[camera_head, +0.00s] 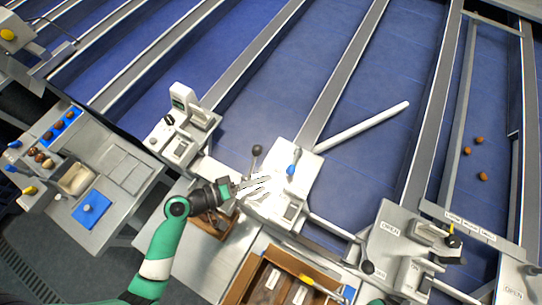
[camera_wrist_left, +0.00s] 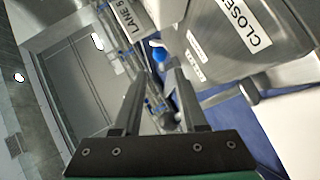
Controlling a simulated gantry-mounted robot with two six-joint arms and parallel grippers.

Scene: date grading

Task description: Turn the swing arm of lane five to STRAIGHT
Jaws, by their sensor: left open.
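A long white swing arm (camera_head: 362,127) slants out over the blue lane from the end of a lane divider, beside a pale lane unit (camera_head: 310,160). A lever with a blue knob (camera_head: 291,169) stands on this unit. My left gripper (camera_head: 262,184) is open and empty over the unit, left of the blue knob. In the left wrist view, the blue knob (camera_wrist_left: 158,53) shows beyond the two dark fingers (camera_wrist_left: 155,85), apart from them. A "LANE 5" label (camera_wrist_left: 122,25) and a "CLOSED" label (camera_wrist_left: 245,25) are also there. My right gripper is out of view.
A black-knobbed lever (camera_head: 257,150) stands just behind my left gripper. A similar unit marked "OPEN" (camera_head: 390,229) is at right. A wooden-sided box (camera_head: 262,262) lies in front. A grading table (camera_head: 130,170) with dates is at left. Several dates (camera_head: 480,140) lie in the far-right lane.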

